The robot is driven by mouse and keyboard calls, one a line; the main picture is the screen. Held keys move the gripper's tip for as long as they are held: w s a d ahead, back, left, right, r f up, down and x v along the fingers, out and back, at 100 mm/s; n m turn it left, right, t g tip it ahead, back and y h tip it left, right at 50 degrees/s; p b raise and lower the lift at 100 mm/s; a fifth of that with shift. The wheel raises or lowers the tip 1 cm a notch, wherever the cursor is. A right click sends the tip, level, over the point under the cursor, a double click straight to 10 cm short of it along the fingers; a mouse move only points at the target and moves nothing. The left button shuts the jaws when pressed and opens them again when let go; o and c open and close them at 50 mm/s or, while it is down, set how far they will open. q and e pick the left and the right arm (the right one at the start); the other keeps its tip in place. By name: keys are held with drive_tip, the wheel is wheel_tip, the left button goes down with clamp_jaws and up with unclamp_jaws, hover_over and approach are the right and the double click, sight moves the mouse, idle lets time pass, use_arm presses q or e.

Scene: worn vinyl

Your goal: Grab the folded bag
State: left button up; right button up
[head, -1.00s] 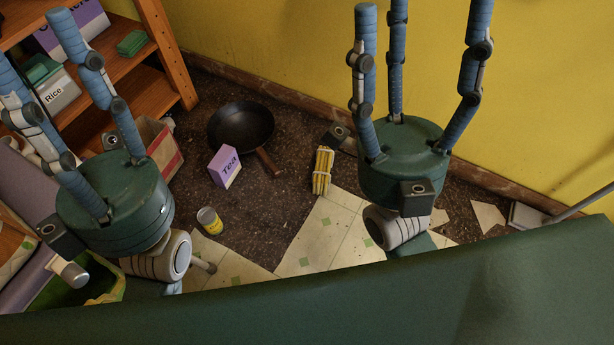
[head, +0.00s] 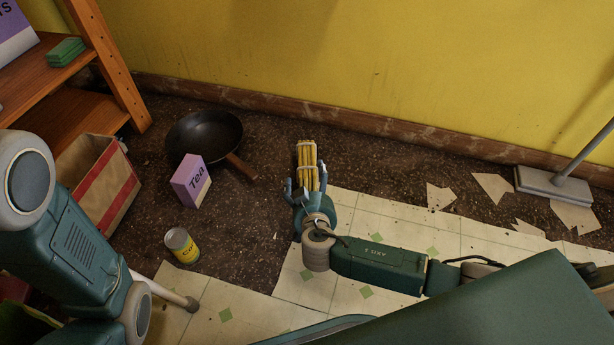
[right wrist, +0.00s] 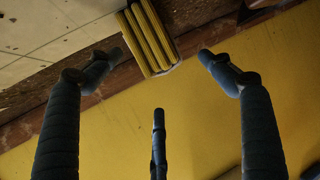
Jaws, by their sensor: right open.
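A yellow, ridged bundle with pale bands (head: 307,156) lies on the dark floor near the wall; I take it for the folded bag, though its shape looks more like bound sticks. My right gripper (head: 307,186) is at its near end, fingers spread and open. In the right wrist view the bundle (right wrist: 150,38) shows at the top, between and beyond the open fingertips (right wrist: 161,70). I see no finger closed on it; contact cannot be told. My left arm shows at the left edge of the head view, but its gripper is out of view.
A purple tea box (head: 190,182), a black pan (head: 204,134) and a yellow-labelled can (head: 181,246) stand left of the bundle. A red-striped paper bag (head: 108,190) is by the wooden shelf (head: 109,65).

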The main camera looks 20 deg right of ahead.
sight(312, 178)
drive_tip(key=b+x, duration=0.1)
drive_tip(key=x, duration=0.1)
drive_tip(key=b+x, duration=0.2)
drive_tip(key=x, duration=0.1)
drive_tip(key=shift+d+f, duration=0.1)
drive_tip(key=shift+d, duration=0.35)
drive_tip(key=b+x, duration=0.3)
drive_tip(key=x, duration=0.1)
drive_tip(key=shift+w+f+b, duration=0.2)
drive_tip(key=shift+w+b, duration=0.1)
drive_tip(key=shift+w+d+f, duration=0.1)
drive_tip(key=shift+w+d, duration=0.1)
drive_tip(key=shift+w, duration=0.25)
drive_tip(key=c, duration=1.3)
